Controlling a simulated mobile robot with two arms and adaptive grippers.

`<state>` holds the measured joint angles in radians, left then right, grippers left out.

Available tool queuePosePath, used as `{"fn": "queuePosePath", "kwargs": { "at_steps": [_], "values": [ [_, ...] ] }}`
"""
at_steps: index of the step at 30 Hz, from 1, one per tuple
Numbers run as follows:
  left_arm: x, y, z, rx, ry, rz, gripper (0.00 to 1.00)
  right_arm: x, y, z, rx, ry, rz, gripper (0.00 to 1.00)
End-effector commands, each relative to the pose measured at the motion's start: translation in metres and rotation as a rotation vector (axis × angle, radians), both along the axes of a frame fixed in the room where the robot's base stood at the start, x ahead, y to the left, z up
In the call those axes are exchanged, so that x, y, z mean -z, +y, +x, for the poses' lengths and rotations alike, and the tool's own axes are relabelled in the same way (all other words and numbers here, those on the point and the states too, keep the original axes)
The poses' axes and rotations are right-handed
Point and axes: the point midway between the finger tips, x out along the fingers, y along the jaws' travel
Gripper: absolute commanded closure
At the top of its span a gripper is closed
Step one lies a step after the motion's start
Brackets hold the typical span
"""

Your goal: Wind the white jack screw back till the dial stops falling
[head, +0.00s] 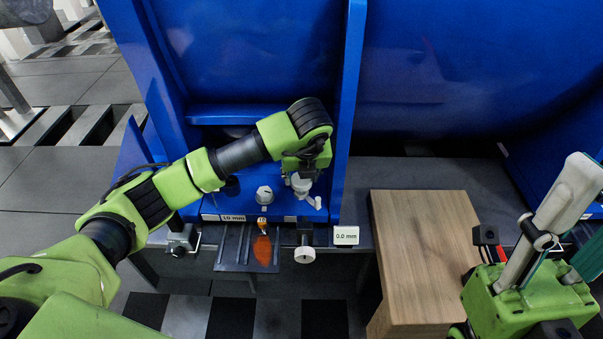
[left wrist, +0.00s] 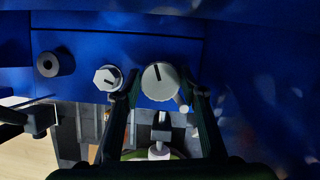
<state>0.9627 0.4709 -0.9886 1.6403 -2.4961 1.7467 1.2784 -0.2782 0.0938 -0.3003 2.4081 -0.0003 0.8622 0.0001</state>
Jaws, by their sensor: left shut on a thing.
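My left gripper (head: 300,174) reaches down at the blue stand and is shut on a white round knob (left wrist: 160,80) with a black mark. In the left wrist view its two dark fingers stand on either side of that knob. In the head view the gripper partly hides the knob. A white-headed screw (head: 304,255) on a dark block sticks out at the front, below the gripper, and its white end also shows in the left wrist view (left wrist: 158,151). A white readout (head: 346,235) beside it reads 0.0 mm.
A smaller white marked knob (head: 264,194) sits just left of the gripper. A dark tray (head: 235,252) with an orange tag (head: 263,250) is in front. Blue walls enclose the gripper.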

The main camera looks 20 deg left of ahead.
Motion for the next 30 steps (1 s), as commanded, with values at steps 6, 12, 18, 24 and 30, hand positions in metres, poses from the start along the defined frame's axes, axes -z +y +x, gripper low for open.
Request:
{"fn": "queuePosePath", "kwargs": {
  "at_steps": [6, 12, 18, 24, 30],
  "values": [
    [-0.0029, 0.0, 0.0015, -0.016, -0.006, -0.001, 0.84, -0.0001, 0.0001, -0.0001, -0.001, 0.002, 0.0, 0.6],
    [-0.0029, 0.0001, 0.0017, -0.015, -0.006, -0.001, 0.84, 0.0016, 0.0, 0.0005, 0.0, 0.01, 0.0, 0.6],
    [-0.0027, 0.0002, 0.0016, -0.014, -0.006, 0.0, 0.45, 0.0032, 0.0002, 0.0013, 0.0, 0.016, -0.001, 0.6],
    [-0.0014, 0.0002, 0.0008, -0.014, -0.003, 0.0, 0.45, 0.0033, 0.0003, 0.0015, 0.0, 0.016, -0.001, 0.6],
    [-0.0106, -0.0018, -0.0018, -0.013, -0.004, -0.002, 0.45, 0.0016, -0.0001, 0.002, 0.002, 0.008, 0.0, 0.6]
  ]
}}
